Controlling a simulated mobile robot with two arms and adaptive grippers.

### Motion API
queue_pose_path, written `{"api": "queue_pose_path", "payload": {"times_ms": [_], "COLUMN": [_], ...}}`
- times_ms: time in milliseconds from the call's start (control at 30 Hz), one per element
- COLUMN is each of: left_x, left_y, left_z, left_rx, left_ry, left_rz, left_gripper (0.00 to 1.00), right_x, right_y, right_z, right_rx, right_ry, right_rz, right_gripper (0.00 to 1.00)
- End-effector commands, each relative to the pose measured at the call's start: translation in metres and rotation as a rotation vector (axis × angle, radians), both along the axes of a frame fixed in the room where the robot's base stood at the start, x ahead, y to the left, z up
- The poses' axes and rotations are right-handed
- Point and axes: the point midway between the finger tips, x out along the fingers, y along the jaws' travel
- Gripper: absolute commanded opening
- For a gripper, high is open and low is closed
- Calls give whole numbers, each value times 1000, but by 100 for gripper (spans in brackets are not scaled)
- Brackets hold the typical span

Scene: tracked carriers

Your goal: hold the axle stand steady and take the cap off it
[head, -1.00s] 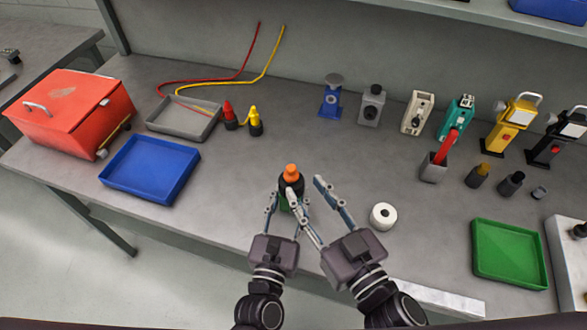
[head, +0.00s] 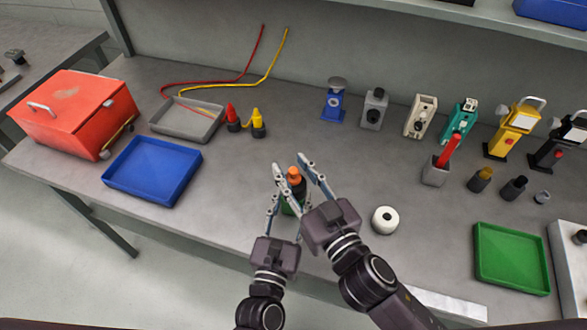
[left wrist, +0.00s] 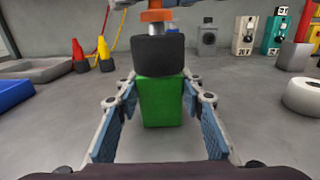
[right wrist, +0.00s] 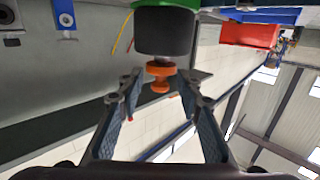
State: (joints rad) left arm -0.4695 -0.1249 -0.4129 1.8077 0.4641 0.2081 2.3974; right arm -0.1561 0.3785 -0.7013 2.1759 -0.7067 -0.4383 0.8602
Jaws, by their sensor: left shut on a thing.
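The axle stand has a green body (left wrist: 160,102), a black upper part (left wrist: 158,56) and an orange knob-like cap (head: 294,172) on a short grey neck. It stands upright on the bench. My left gripper (left wrist: 160,88) is shut on the green body, one finger on each side. My right gripper (right wrist: 160,80) is open, its fingers on either side of the orange cap, which also shows in the right wrist view (right wrist: 160,76). Gaps show between the cap and both fingers there. In the head view the fingers partly hide the stand.
A white roll (head: 385,220) stands close to the right. A blue tray (head: 153,192) and red toolbox (head: 70,108) are at the left, a green tray (head: 512,259) at the right. Red and yellow bottles (head: 258,122) and several devices stand behind. The bench around the stand is fairly clear.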

Motion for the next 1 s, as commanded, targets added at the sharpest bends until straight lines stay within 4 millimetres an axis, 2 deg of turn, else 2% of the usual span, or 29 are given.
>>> {"api": "queue_pose_path", "payload": {"times_ms": [33,267,1000], "left_x": [0,0,0], "left_y": [0,0,0], "left_z": [1,1,1], "left_rx": [-1,-1,-1], "left_ry": [-3,-3,-3], "left_rz": [1,1,1], "left_gripper": [0,0,0], "right_x": [0,0,0], "right_y": [0,0,0], "right_z": [0,0,1], "right_rx": [0,0,0], "right_ry": [0,-1,-1], "right_rz": [0,0,0], "right_gripper": [25,0,0]}}
